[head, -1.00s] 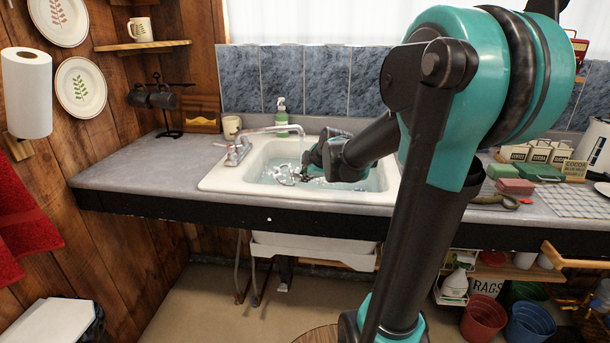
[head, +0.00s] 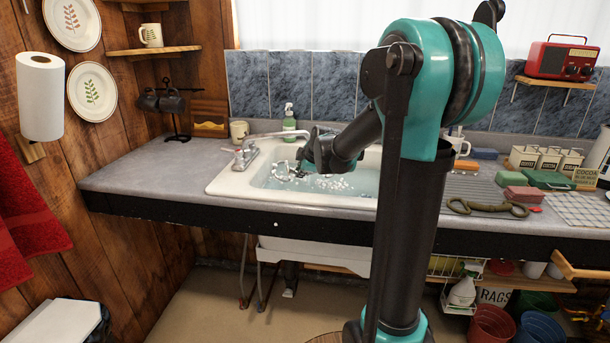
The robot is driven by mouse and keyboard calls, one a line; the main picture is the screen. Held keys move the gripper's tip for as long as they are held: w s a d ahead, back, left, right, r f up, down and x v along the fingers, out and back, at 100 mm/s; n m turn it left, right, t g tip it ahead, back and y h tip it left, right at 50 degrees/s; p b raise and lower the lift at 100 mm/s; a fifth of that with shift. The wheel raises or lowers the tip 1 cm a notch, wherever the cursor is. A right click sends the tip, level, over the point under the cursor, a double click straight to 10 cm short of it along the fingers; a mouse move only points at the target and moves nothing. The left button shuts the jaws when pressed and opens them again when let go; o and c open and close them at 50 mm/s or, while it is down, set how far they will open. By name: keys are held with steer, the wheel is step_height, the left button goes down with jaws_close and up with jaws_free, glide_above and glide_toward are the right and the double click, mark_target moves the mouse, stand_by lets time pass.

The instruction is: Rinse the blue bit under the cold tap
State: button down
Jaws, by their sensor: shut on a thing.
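The white sink (head: 225,183) is set in the grey counter and holds water with pale foam or splashes. The metal tap (head: 245,153) stands at its back left, with its spout reaching right over the basin. My gripper (head: 284,170) is low over the left part of the basin, close under the spout. It is shut on a small, partly metallic-looking thing, which I take to be the bit. Its blue colour cannot be made out at this size. My wrist and the splashes hide part of it, and I cannot tell whether a stream hits it.
A green soap bottle (head: 289,122) and a mug (head: 239,131) stand behind the sink. An olive-coloured item (head: 487,207), sponges and canisters (head: 550,160) crowd the right counter. A red radio (head: 562,61) sits on a shelf.

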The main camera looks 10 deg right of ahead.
steer(key=shift+w+a, duration=0.3)
steer(key=shift+w, duration=0.45)
steer(key=shift+w+a, duration=0.25)
steer(key=shift+w, duration=0.45)
steer(key=shift+w+a, duration=0.3)
steer(key=shift+w, duration=0.45)
steer(key=shift+s+d, duration=0.25)
steer(key=shift+d, duration=0.65)
steer(key=shift+w+a, duration=0.2)
steer(key=shift+a, duration=0.45)
steer(key=shift+w+a, duration=0.1)
steer(key=shift+a, duration=0.25)
steer(key=shift+w+a, duration=0.25)
steer(key=shift+a, duration=0.5)
steer(key=shift+w+d, duration=0.1)
steer(key=shift+d, duration=0.1)
steer(key=shift+w+d, duration=0.15)
steer(key=shift+d, duration=0.15)
steer(key=shift+w+d, duration=0.15)
steer(key=shift+d, duration=0.15)
